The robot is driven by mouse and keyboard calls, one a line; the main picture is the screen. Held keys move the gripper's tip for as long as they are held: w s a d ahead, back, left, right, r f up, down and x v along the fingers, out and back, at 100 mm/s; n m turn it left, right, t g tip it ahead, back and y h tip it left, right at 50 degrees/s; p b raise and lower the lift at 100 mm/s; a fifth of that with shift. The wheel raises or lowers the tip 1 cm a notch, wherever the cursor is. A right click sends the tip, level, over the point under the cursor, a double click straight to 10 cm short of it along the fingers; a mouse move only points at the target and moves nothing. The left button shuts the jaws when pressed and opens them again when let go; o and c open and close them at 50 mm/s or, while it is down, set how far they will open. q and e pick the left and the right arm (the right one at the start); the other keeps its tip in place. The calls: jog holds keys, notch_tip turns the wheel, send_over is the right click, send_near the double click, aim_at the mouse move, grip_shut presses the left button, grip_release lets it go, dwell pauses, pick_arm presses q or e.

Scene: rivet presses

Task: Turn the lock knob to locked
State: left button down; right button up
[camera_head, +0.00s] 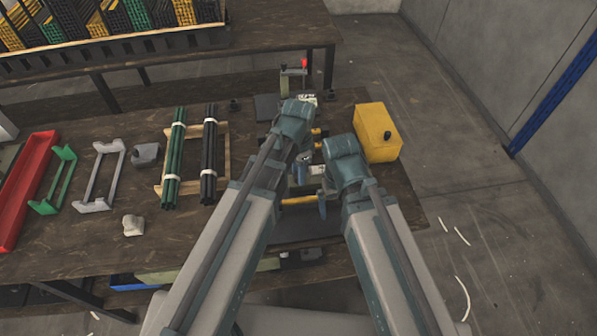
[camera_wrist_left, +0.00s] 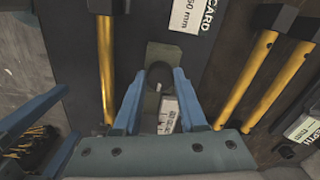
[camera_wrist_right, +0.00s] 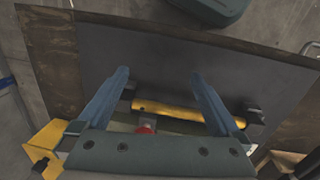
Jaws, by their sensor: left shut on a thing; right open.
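In the left wrist view my left gripper (camera_wrist_left: 157,78) is shut on a small dark round knob (camera_wrist_left: 159,73), which looks like the lock knob. It stands on a grey-green plate (camera_wrist_left: 160,50). Its turn position and any lock marks cannot be made out. In the head view the left gripper (camera_head: 300,170) is partly covered by my arms, and the knob is hidden. My right gripper (camera_wrist_right: 159,74) is open and empty over a dark mat (camera_wrist_right: 205,60), with a yellow bar (camera_wrist_right: 165,110) lower in its view. It also shows in the head view (camera_head: 321,204).
A yellow box (camera_head: 376,130) stands to the right of my grippers. Bundles of green rods (camera_head: 174,155) and black rods (camera_head: 209,150) lie to the left. A red tray (camera_head: 28,185) is at the far left. Yellow bars (camera_wrist_left: 250,75) flank the left gripper.

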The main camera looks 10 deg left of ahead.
dwell(0.5)
pick_arm(q)
jog(key=shift+c, duration=2.3)
grip_release()
jog(key=shift+r, duration=0.15)
pick_arm(e)
jog(key=shift+r, duration=0.15)
pick_arm(q)
notch_tip(320, 180, up, 14)
jog(key=p, duration=1.3)
jog(key=shift+f+p, duration=0.25)
jog(key=shift+p, duration=0.15)
pick_arm(e)
notch_tip(320, 180, up, 14)
jog(key=shift+f, duration=0.25)
pick_arm(q)
jog(key=shift+f, duration=0.15)
pick_arm(e)
jog(key=shift+f, duration=0.15)
pick_arm(q)
notch_tip(320, 180, down, 13)
jog(key=b, duration=1.3)
pick_arm(e)
notch_tip(320, 180, down, 13)
